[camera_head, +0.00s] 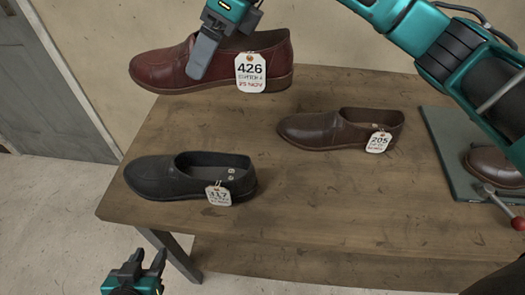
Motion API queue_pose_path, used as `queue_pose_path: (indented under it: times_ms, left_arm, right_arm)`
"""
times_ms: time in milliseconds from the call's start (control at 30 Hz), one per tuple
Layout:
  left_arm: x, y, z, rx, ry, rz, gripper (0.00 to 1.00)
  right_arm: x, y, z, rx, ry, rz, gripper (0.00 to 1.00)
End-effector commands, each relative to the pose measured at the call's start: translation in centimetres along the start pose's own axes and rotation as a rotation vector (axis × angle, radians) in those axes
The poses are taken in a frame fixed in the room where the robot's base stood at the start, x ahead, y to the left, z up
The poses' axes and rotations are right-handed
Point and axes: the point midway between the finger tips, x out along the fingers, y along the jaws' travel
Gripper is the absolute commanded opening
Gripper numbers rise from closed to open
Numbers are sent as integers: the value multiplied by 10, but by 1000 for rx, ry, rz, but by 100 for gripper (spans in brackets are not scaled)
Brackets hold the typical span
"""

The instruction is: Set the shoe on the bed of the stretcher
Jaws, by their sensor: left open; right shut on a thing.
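A reddish-brown loafer (160,68) with a white tag reading 426 (263,70) is at the upper left, over the table's far left part. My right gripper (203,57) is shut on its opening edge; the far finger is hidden. The shoe is roughly level and looks raised off the table. My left gripper (139,270) is open and empty at the bottom left, in front of the table. A grey-green plate (446,135) at the right edge bears a brown shoe (492,165) and a lever with a red knob (517,223); whether this is the stretcher I cannot tell.
A black shoe (160,180) with a tag reading 317 stands at the table's left front. A dark brown shoe (315,131) tagged 205 stands mid-table. The wooden table (330,205) is clear in front of it. My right arm crosses the upper right. A grey door is at the left.

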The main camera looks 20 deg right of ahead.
Motion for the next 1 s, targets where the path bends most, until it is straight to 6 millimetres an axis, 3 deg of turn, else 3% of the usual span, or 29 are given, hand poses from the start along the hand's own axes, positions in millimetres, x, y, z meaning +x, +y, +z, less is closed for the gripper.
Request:
queue_pose_path:
  times_ms: [167,600,1000]
  left_arm:
    - [1,1,0,0,2,2,43]
    - [3,3,0,-3,2,7,43]
    - [5,4,2,-4,2,10,43]
  right_arm:
    - [19,-6,-10,18,-3,-5,34]
    - [114,-31,-60,16,-4,-5,34]
    - [148,-40,-78,15,-4,-6,34]
